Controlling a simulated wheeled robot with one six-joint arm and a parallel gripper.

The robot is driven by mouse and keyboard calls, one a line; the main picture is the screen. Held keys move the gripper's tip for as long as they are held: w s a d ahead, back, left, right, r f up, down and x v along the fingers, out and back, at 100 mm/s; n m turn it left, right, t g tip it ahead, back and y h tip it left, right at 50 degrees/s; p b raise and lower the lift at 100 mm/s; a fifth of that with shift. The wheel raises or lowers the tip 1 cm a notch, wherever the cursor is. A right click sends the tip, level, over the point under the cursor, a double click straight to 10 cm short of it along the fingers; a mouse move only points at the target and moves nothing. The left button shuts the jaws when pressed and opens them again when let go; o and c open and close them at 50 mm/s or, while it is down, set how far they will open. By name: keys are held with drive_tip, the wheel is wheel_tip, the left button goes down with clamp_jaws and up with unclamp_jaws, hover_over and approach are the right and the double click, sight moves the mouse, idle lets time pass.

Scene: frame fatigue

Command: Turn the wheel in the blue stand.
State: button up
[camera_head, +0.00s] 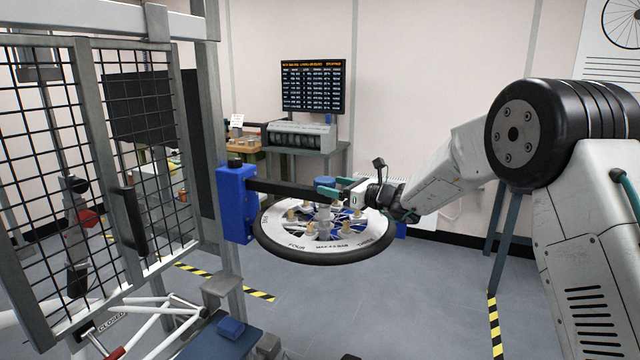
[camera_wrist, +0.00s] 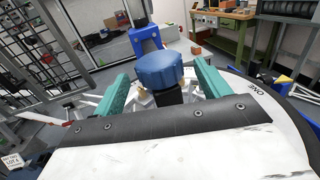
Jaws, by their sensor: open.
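The wheel (camera_head: 268,240) lies flat, with a black tyre and a white printed disc with several tan pegs on it. The blue stand (camera_head: 236,204) is a block on a grey post at the wheel's left, with a dark arm reaching over the wheel. A blue knob (camera_head: 325,182) sits above the wheel's middle; it also shows in the wrist view (camera_wrist: 158,72). My gripper (camera_head: 345,188) is open with teal fingers above the wheel. In the wrist view my gripper (camera_wrist: 160,82) has one finger on each side of the knob. I cannot tell whether they touch it.
A mesh cage door (camera_head: 130,160) in a grey frame stands on the left. A white bicycle frame (camera_head: 165,312) lies low at the front left. A bench with a grey machine (camera_head: 300,137) and a dark display (camera_head: 313,86) are behind. Floor (camera_head: 400,300) is clear at centre right.

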sight(319, 182)
drive_tip(key=shift+x, duration=2.8)
drive_tip(key=c, duration=1.3)
drive_tip(key=shift+c, duration=0.4)
